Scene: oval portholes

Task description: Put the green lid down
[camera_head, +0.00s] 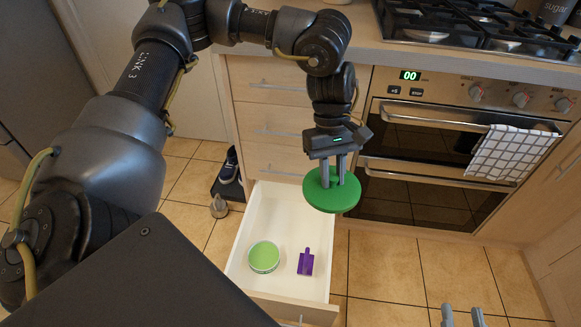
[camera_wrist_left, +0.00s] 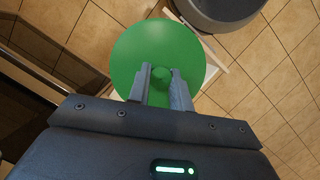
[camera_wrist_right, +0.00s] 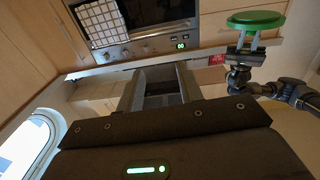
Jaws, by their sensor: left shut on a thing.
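The green lid (camera_head: 338,203) is a round disc with a small knob. My left gripper (camera_head: 333,180) points down and is shut on its knob, holding it in the air by the right side of the open drawer (camera_head: 285,205). The left wrist view shows the knob between the fingers (camera_wrist_left: 164,78) and the lid (camera_wrist_left: 145,45) spread beyond them. The lid also shows in the right wrist view (camera_wrist_right: 256,19). My right gripper (camera_head: 462,315) is at the lower right, with its fingers (camera_wrist_right: 160,80) apart and empty.
Inside the white drawer are a round light-green container (camera_head: 264,256) and a purple scoop-like thing (camera_head: 306,262). The oven (camera_head: 440,150) with a checked towel (camera_head: 512,152) is at the right. A shoe (camera_head: 229,168) stands left of the drawer. The countertop above holds a gas hob (camera_head: 475,25).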

